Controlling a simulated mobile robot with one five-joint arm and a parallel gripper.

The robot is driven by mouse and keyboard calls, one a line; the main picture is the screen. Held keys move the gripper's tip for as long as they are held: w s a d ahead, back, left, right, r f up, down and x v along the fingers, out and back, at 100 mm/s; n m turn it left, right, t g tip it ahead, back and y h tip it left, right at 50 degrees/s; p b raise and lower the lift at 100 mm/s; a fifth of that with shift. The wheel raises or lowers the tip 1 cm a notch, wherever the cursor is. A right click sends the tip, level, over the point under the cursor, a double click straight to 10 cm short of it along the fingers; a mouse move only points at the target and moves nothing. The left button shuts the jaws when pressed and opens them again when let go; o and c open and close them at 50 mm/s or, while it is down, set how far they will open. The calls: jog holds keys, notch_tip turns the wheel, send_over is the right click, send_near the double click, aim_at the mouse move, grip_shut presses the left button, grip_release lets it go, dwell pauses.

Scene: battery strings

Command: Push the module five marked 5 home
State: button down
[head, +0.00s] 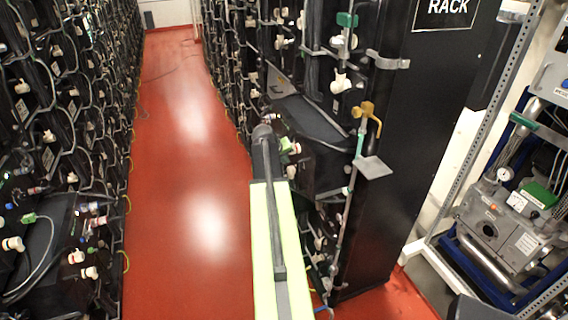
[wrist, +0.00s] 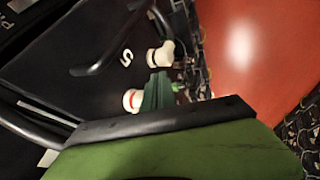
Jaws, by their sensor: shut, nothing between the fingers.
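The module five (head: 315,165) is a black block in the right-hand rack in the head view, jutting out of the rack face toward the aisle. In the wrist view its dark front (wrist: 95,75) carries a white 5, a black handle bar and two pale knobs with a red ring on one. My gripper (head: 263,131) is at the far end of my yellow-green arm, just left of the module's front.
The red aisle floor (head: 190,150) is clear. Another rack (head: 60,130) lines the left side. A yellow-handled valve (head: 367,115) and a grey plate (head: 373,167) stick out near the module's right. Cables and white knobs crowd the rack faces.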

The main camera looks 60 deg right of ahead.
aim_at(296, 158)
jog(key=shift+s+d+f+b, duration=0.15)
jog(key=shift+s+d+f, duration=0.25)
jog(key=shift+d, duration=0.4)
jog(key=shift+s+d+f+b, duration=0.1)
jog(key=shift+s+d+f, duration=0.25)
jog(key=shift+d, duration=0.45)
jog(key=shift+s+d+f+b, duration=0.15)
jog(key=shift+s+d+f, duration=0.2)
jog(key=shift+d, duration=0.45)
